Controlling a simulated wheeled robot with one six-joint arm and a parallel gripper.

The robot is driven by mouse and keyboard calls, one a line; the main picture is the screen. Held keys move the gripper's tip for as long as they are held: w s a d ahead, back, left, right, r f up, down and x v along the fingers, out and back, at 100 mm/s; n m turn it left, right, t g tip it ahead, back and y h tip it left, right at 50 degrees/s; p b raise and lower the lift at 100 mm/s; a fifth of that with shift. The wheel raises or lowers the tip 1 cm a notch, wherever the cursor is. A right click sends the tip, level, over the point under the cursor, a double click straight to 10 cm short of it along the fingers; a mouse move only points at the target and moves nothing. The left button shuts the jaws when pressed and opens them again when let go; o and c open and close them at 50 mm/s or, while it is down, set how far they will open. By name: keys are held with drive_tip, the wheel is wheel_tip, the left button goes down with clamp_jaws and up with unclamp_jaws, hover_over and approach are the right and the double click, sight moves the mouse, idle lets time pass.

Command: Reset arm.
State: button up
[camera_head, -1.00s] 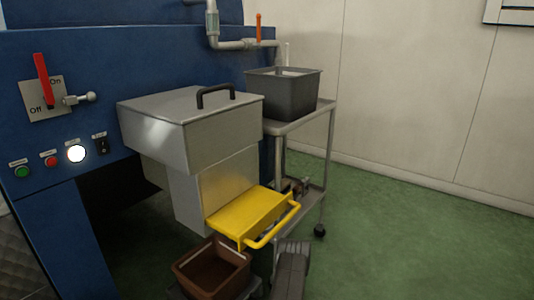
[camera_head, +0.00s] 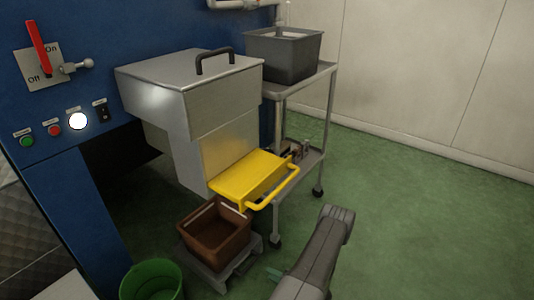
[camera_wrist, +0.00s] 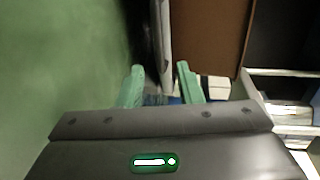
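My arm (camera_head: 318,258) rises from the bottom edge in the head view, right of the brown bin, over the green floor. My gripper (camera_wrist: 160,88) shows in the wrist view with its two pale green fingers apart. I see nothing held between them; a blue and white patch shows behind the gap. In the head view the gripper is mostly out of sight.
A blue machine (camera_head: 160,30) carries a steel hopper (camera_head: 190,85) and yellow flap (camera_head: 250,177). Below are a brown bin (camera_head: 215,240) and green bucket (camera_head: 152,282). A cart (camera_head: 318,80) bears a grey tub (camera_head: 283,58). Floor at right (camera_head: 420,220) is clear.

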drive_tip(key=b+x, duration=0.3)
drive_tip(key=x, duration=1)
drive_tip(key=shift+s+f+b, duration=0.1)
drive_tip(key=shift+b, duration=0.25)
drive_tip(key=v, duration=0.3)
drive_tip(key=f+v, duration=0.1)
drive_tip(key=v, duration=0.4)
drive_tip(key=shift+s+d+f, duration=0.25)
drive_tip(key=shift+d, duration=0.25)
drive_tip(key=p+v, duration=0.3)
drive_tip(key=v, duration=1.1)
drive_tip(key=shift+p, duration=0.35)
